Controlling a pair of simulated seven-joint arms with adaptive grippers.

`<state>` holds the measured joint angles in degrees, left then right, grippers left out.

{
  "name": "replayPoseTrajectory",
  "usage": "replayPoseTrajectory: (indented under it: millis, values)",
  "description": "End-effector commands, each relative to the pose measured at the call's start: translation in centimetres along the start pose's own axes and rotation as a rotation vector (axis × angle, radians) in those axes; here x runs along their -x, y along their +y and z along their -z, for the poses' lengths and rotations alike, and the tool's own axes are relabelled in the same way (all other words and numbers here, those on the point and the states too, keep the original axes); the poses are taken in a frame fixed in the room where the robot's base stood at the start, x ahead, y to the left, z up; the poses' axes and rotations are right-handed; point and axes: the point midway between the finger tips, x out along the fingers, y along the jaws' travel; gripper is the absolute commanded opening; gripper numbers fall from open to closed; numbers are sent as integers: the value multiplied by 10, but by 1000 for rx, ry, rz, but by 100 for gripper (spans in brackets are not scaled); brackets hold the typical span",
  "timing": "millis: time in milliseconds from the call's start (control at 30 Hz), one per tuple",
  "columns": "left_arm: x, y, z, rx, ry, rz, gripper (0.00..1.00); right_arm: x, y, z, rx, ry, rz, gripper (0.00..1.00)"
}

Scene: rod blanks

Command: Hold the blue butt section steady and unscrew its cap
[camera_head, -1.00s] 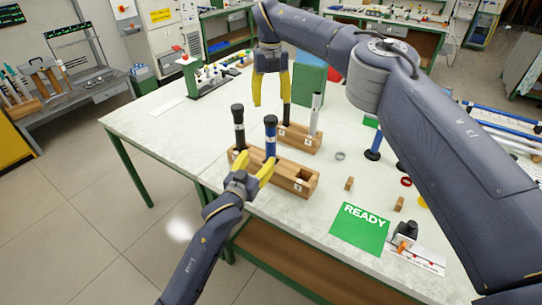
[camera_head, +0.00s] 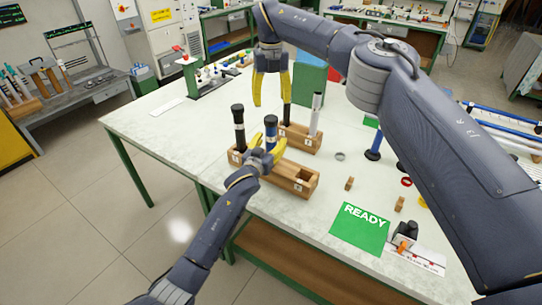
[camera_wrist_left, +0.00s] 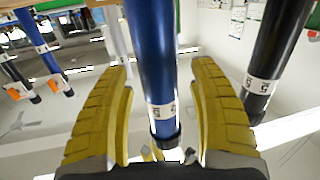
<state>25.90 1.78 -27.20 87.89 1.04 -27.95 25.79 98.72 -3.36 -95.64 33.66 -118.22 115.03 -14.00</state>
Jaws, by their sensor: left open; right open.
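The blue butt section (camera_head: 271,144) stands upright in the front wooden block (camera_head: 296,187), with a black cap (camera_head: 270,119) on top and a pale band near it.
A black section (camera_head: 239,128) stands at the left in the same block. A rear wooden block (camera_head: 299,138) holds a black rod and a silver rod (camera_head: 315,115). A green READY mat (camera_head: 361,228) lies front right.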

Motion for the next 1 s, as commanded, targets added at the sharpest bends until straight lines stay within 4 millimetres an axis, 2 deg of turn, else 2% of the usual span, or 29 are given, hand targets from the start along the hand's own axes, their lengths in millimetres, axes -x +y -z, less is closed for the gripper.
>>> replayPoseTrajectory:
  millis: [300,833,1000]
  values:
    - [-1,0,0,0,0,0,62,0,0,0,0,0,0,60]
    - [0,0,0,0,-1,0,0,0,0,0,0,0,0,60]
    - [0,0,0,-1,-1,0,0,0,0,0,0,0,0,60]
